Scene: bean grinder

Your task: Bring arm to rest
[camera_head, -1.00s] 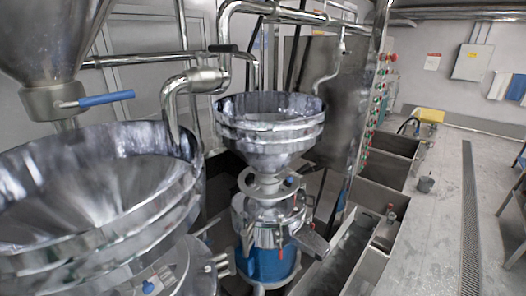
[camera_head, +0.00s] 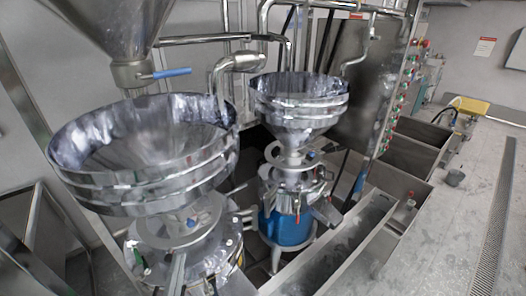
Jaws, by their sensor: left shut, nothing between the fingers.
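Very little of my left gripper can be made out in the head view; it is shut, with nothing seen held in it. Its fingertips do not stand out clearly from the metal parts at the lower left. My right gripper is not in view. The near grinder's wide steel hopper bowl (camera_head: 150,165) is at the left, above its metal body (camera_head: 160,238). A second grinder has a smaller hopper bowl (camera_head: 298,104) and a blue base (camera_head: 287,228).
A steel funnel with a blue-handled valve (camera_head: 172,73) hangs above the near hopper. Steel pipes run behind both grinders. A control panel (camera_head: 405,90) and metal troughs (camera_head: 372,222) stand right of them.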

